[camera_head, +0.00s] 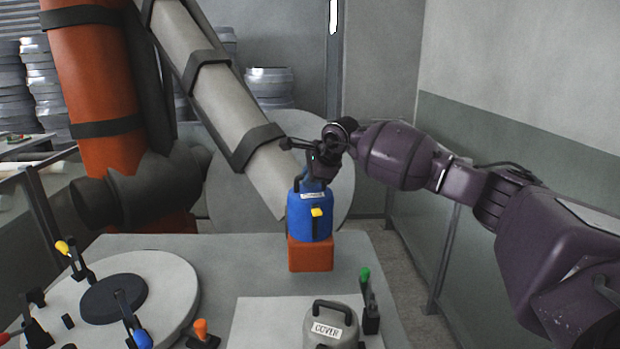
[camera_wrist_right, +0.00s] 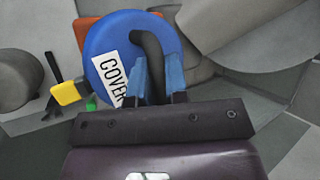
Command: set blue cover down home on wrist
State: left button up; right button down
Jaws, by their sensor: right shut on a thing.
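The blue cover (camera_head: 310,218) is upright, with a black handle, a white label and a yellow latch (camera_head: 317,212). It is directly above an orange-red block (camera_head: 310,257), which may be the wrist; I cannot tell whether it is fully seated. My right gripper (camera_head: 316,178) comes in from above and is shut on the cover's handle. In the right wrist view the fingers (camera_wrist_right: 160,88) pinch the handle above the blue cover (camera_wrist_right: 108,38), beside its COVER label. The yellow latch (camera_wrist_right: 69,93) sticks out left. My left gripper is not in view.
A grey cover (camera_head: 330,330) with a handle stands on a pale plate in front. A green-tipped lever (camera_head: 368,300) is beside it. A round plate (camera_head: 160,285) with coloured levers is at the left. A large orange column (camera_head: 92,75) and grey beam (camera_head: 210,85) stand behind.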

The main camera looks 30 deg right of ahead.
jog(key=c, duration=1.1)
grip_release()
jog(key=shift+s+f, duration=0.1)
jog(key=shift+f, duration=0.4)
jog(key=shift+o, duration=0.2)
jog(key=shift+a, duration=0.1)
jog(key=shift+f, duration=0.15)
jog(key=shift+s+r, duration=0.2)
jog(key=shift+r, duration=0.05)
jog(key=v, duration=1.1)
jog(key=shift+w+r+b, duration=0.3)
jog(key=shift+b, duration=0.05)
